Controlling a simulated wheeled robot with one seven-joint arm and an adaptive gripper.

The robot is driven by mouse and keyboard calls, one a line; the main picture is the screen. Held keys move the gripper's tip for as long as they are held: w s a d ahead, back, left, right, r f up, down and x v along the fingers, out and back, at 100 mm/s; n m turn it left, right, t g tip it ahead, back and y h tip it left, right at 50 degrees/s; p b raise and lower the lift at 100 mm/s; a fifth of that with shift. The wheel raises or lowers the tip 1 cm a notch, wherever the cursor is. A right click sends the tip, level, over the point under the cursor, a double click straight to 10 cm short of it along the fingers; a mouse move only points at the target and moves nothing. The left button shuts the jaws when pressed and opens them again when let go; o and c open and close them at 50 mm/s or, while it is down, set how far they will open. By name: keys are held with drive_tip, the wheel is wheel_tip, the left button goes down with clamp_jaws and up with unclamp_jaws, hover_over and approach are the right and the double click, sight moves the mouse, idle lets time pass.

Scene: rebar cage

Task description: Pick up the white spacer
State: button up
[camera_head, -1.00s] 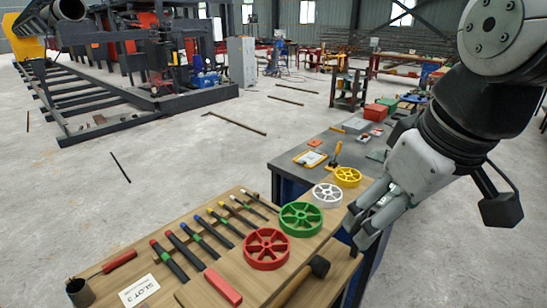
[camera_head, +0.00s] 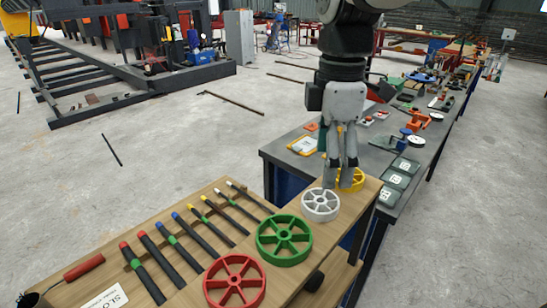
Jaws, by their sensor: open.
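The white spacer (camera_head: 320,204) is a spoked wheel lying flat on the wooden bench, between the green spacer (camera_head: 284,240) and the yellow spacer (camera_head: 351,179). My gripper (camera_head: 342,184) points down behind the white spacer in the picture, with its fingers in front of part of the yellow spacer. The fingers look apart and I see nothing held between them. Whether the fingertips touch the yellow spacer or hang above it, I cannot tell. The white spacer is almost fully visible.
A red spacer (camera_head: 235,281) lies nearest in the wheel row. Several dark rods with coloured ends (camera_head: 176,246) lie to the left on the bench. A grey table (camera_head: 285,152) with tools and parts stands behind. Open concrete floor (camera_head: 180,130) lies to the left.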

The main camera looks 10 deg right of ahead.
sight(325, 196)
wheel_tip(325, 196, down, 3)
drive_tip(key=shift+r, duration=0.1)
drive_tip(key=shift+s+a+f+p, duration=0.1)
drive_tip(key=shift+s+f+p, duration=0.1)
drive_tip(key=shift+f, duration=1.15)
drive_tip(key=shift+s+a+f+p, duration=0.1)
drive_tip(key=shift+f+p, duration=0.1)
drive_tip(key=shift+f, duration=1.1)
drive_tip(key=shift+d, duration=0.1)
drive_tip(key=shift+c, duration=0.6)
drive_tip(key=c, duration=0.9)
